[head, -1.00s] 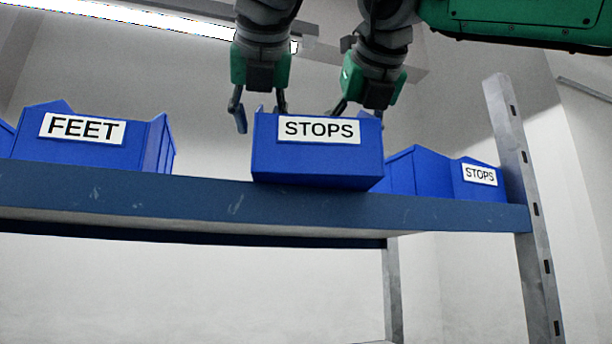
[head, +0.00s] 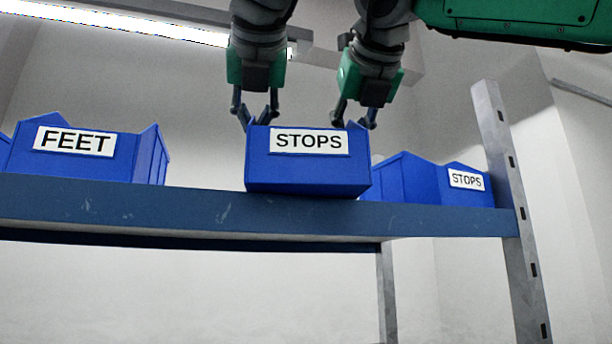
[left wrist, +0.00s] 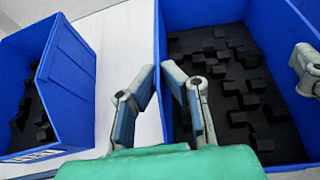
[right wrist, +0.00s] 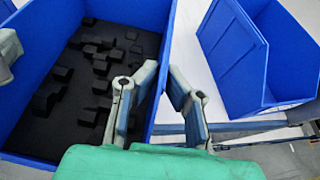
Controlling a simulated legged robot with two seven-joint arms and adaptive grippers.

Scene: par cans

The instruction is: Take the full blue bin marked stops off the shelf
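The blue bin marked STOPS (head: 308,174) sits at the middle of the shelf (head: 215,210), its front slightly over the front edge. Many black blocks lie in it, as both wrist views show. My left gripper (head: 256,118) is at its left side wall; in the left wrist view its fingers (left wrist: 159,72) stand either side of that wall, closed on it. My right gripper (head: 355,117) is likewise closed on the right side wall, seen between its fingers in the right wrist view (right wrist: 163,70). The second bin marked STOPS (head: 465,193) stands to the right and looks empty.
A blue bin marked FEET (head: 95,165) stands to the left with black pieces in it, a gap away from the middle bin. A metal shelf post (head: 512,200) rises at the right end. The space in front of and below the shelf looks clear.

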